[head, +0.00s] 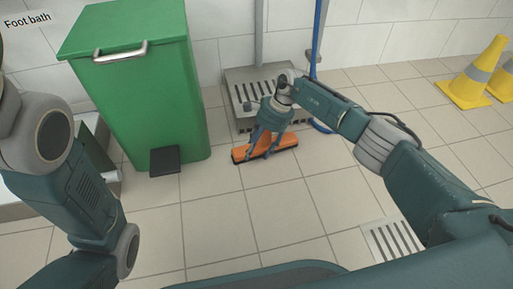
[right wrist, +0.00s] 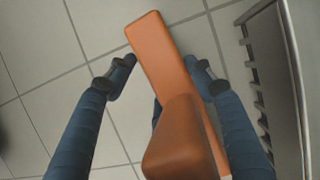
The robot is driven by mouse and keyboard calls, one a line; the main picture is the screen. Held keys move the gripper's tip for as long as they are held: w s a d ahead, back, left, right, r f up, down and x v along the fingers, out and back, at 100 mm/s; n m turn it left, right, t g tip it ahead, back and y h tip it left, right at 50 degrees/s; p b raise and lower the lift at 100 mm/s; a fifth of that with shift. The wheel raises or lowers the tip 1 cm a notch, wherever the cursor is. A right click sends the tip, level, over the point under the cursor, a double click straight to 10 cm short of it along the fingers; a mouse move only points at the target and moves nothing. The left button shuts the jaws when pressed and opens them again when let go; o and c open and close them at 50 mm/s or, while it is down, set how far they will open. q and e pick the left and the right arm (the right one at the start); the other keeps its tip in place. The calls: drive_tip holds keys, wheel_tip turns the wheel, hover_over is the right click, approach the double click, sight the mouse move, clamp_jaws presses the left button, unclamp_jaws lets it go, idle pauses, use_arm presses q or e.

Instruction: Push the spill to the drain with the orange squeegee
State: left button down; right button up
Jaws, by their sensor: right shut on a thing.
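The orange squeegee (head: 287,142) is low at the tiled floor, its long head lying crosswise in front of a grated metal stand. My right gripper (head: 259,153) is shut on it from above. In the right wrist view the squeegee's block and long bar (right wrist: 160,48) lie between the two dark fingers (right wrist: 160,75). A slotted floor drain (head: 392,241) is at the lower right of the head view, apart from the squeegee. I cannot make out the spill on the pale tiles. My left arm shows at the left, but its gripper is out of view.
A green pedal bin (head: 150,95) stands left of the squeegee. The grated metal stand (head: 238,98) is right behind it and also shows in the right wrist view (right wrist: 275,85). Yellow cones (head: 472,78) stand far right. The floor between squeegee and drain looks clear.

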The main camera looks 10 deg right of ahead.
drive_tip(key=shift+d, duration=0.1)
wheel_tip(320, 180, up, 7)
drive_tip(key=p, duration=0.5)
drive_tip(key=shift+s+f, duration=0.1)
idle(0.4)
